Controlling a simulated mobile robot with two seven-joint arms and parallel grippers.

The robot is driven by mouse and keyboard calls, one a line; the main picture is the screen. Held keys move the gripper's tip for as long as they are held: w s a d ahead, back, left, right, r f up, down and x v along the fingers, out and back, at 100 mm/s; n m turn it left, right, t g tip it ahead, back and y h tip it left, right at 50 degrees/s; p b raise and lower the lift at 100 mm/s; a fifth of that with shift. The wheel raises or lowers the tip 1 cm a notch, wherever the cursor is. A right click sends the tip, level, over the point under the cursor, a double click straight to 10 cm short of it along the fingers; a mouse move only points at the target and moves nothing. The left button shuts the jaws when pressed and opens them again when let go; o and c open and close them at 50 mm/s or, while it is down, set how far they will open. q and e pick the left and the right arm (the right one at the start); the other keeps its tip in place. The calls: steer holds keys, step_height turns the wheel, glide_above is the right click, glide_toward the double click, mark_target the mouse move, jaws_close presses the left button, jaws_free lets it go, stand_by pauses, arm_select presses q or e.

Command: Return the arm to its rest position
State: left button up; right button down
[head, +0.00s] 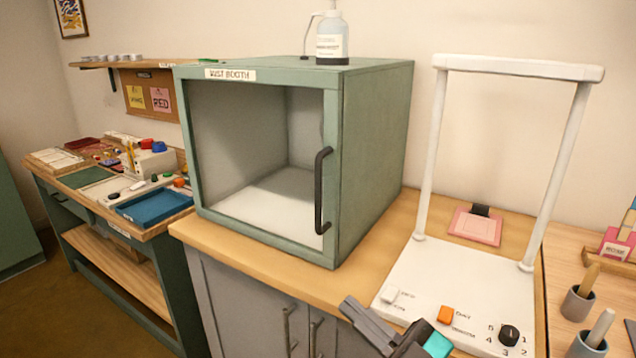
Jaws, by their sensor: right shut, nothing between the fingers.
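My right gripper (352,308) comes in at the bottom of the head view, right of centre. Its dark grey fingers point up and left, and they are shut with nothing between them. It hangs in front of the wooden bench top (300,277) and overlaps the near left corner of a white device base (455,285). I cannot tell how high it is above them. The rest of the right arm is below the frame. My left gripper is not in view.
A green dust booth (375,160) with a black handle (321,190) stands at centre, a bottle (332,40) on top. The white device has a tall frame (520,67), an orange button (446,314) and a black knob (508,335). Pestles and mortars (577,304) stand at right.

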steer(key=s+d+f+m+h, duration=0.1)
steer(key=d+f+m+h, duration=0.25)
steer(key=f, duration=0.25)
steer(key=d+f+m+t+h, duration=0.1)
steer(key=d+f+m+h, duration=0.1)
steer(key=f+m+h, duration=0.3)
steer(key=s+d+f+m+h, duration=0.1)
steer(key=d+f+m+h, duration=0.1)
steer(key=d+f+h, duration=0.3)
steer(key=s+d+f+m+g+h, duration=0.1)
steer(key=s+f+g, duration=0.1)
steer(key=s+f, duration=0.2)
steer(key=s+f+m+g+h, duration=0.1)
steer(key=s+f, duration=0.3)
steer(key=f, duration=0.4)
steer(key=shift+d+f+m+g, duration=0.2)
steer(key=shift+d+m+g, duration=0.2)
steer(key=shift+g, duration=0.2)
steer(key=shift+r, duration=0.1)
steer(key=c, duration=1.8)
jaws_free()
